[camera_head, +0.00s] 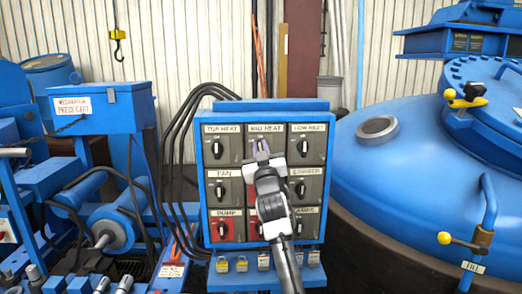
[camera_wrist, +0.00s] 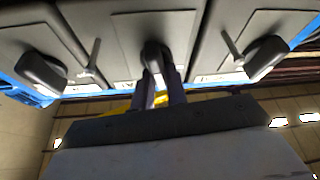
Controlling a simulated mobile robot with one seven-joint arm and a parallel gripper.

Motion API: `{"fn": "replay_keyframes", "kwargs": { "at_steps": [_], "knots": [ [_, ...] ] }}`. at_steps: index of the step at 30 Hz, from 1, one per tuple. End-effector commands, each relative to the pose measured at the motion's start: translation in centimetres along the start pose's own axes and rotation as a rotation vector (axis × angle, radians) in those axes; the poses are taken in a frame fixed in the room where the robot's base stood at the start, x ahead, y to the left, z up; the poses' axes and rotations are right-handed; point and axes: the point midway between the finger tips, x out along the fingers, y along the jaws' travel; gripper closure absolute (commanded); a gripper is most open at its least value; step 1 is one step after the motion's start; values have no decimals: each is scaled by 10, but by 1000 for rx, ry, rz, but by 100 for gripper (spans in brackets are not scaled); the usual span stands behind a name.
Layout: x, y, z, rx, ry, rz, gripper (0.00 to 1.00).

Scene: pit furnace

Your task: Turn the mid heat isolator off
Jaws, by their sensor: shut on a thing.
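The mid heat isolator is the top middle switch on a blue-framed panel (camera_head: 206,175), under the label "MID HEAT" (camera_head: 266,128). My gripper (camera_head: 261,147) reaches up to it from below and covers most of its knob in the head view. In the wrist view the black knob (camera_wrist: 154,55) sits between the two purple fingers of my gripper (camera_wrist: 161,84), which is shut on it. The fingers and arm hide its exact angle. The top heat knob (camera_head: 217,149) and low heat knob (camera_head: 303,148) stand at either side.
Further switches fill the panel below, including the fan knob (camera_head: 221,192) and pump knob (camera_head: 223,229); my arm covers the middle column. Several padlocks (camera_head: 241,264) hang along the lower ledge. A blue furnace vessel (camera_head: 380,190) stands right, blue machinery (camera_head: 105,106) left.

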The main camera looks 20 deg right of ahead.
Motion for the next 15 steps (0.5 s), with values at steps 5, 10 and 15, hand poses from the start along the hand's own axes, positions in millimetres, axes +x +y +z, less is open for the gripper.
{"fn": "replay_keyframes", "kwargs": {
  "at_steps": [5, 10, 15],
  "knots": [
    [-1, 1, 1, -154, 0, -61, 100],
    [-1, 0, 2, -306, -1, -122, 100],
    [-1, -2, 1, -455, -2, -185, 100]
  ]
}}
